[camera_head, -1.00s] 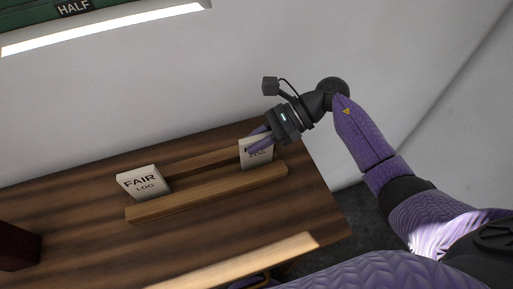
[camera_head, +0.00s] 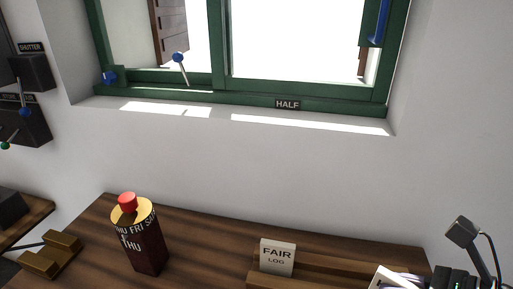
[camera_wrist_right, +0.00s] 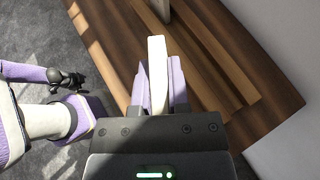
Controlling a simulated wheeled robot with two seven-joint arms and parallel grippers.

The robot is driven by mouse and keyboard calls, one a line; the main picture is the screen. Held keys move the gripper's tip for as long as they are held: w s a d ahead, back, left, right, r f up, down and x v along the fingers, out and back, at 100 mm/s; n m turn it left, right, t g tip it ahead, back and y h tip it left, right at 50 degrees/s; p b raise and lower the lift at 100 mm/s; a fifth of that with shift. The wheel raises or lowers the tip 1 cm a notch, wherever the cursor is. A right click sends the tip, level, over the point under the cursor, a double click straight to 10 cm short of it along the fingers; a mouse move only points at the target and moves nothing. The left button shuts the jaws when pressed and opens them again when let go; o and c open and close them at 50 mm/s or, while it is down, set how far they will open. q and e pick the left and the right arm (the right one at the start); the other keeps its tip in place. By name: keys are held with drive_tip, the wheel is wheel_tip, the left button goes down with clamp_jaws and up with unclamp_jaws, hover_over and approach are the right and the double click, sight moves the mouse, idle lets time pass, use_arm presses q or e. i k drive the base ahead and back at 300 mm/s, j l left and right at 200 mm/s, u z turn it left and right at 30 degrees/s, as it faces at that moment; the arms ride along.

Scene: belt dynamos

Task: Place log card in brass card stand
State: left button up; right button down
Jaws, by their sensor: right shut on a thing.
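My right gripper (camera_wrist_right: 158,70) is shut on a pale log card (camera_wrist_right: 157,48), seen edge-on between its two purple fingers in the right wrist view. In the head view this card (camera_head: 384,278) shows at the bottom edge, partly cut off, with the dark gripper body at the lower right corner. A brass block-like stand (camera_head: 50,255), apparently the brass card stand, sits at the left of the wooden table, far from the held card.
A card reading FAIR LOG (camera_head: 277,257) stands in the wooden rack (camera_head: 325,276). A dark red day-marked post with a red knob (camera_head: 140,240) stands between rack and brass stand. The green window (camera_head: 240,100) with a HALF label is behind.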

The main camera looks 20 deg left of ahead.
sight(52, 255)
drive_tip(key=k+j, duration=0.1)
drive_tip(key=j, duration=0.4)
drive_tip(key=k+j, duration=0.1)
drive_tip(key=j, duration=0.45)
drive_tip(key=k+j, duration=0.1)
drive_tip(key=j, duration=0.4)
drive_tip(key=k+j, duration=0.1)
drive_tip(key=j, duration=0.95)
drive_tip(key=i+j, duration=0.2)
drive_tip(key=j, duration=0.2)
drive_tip(key=i+j, duration=0.15)
drive_tip(key=j, duration=0.25)
